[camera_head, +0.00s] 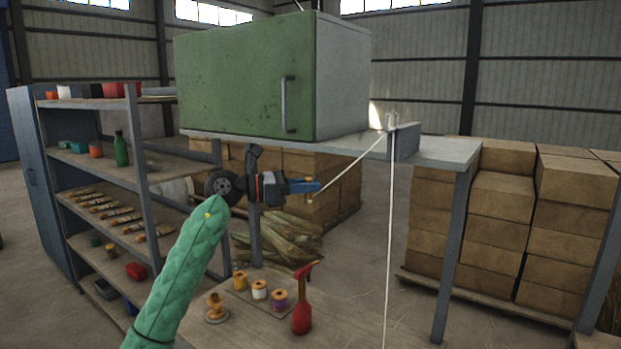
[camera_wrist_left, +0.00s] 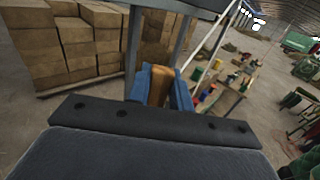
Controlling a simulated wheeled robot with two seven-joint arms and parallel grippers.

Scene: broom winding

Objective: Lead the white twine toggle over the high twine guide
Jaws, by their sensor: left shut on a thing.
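My left gripper (camera_head: 308,187), with blue fingertips, is in mid-air below and left of the high shelf's front edge. It is shut on the twine toggle, a tan-brown piece (camera_wrist_left: 158,86) between the fingers in the left wrist view; in the head view only a small bit of it shows. White twine (camera_head: 350,165) runs taut from the gripper up and right to the high twine guide (camera_head: 391,121), a small pale fitting on the shelf edge. From there twine (camera_head: 389,240) hangs straight down past the table. How it passes at the guide is too small to tell. My right gripper is out of view.
A green cabinet (camera_head: 245,80) stands on the high shelf (camera_head: 440,150). Air around the gripper looks open.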

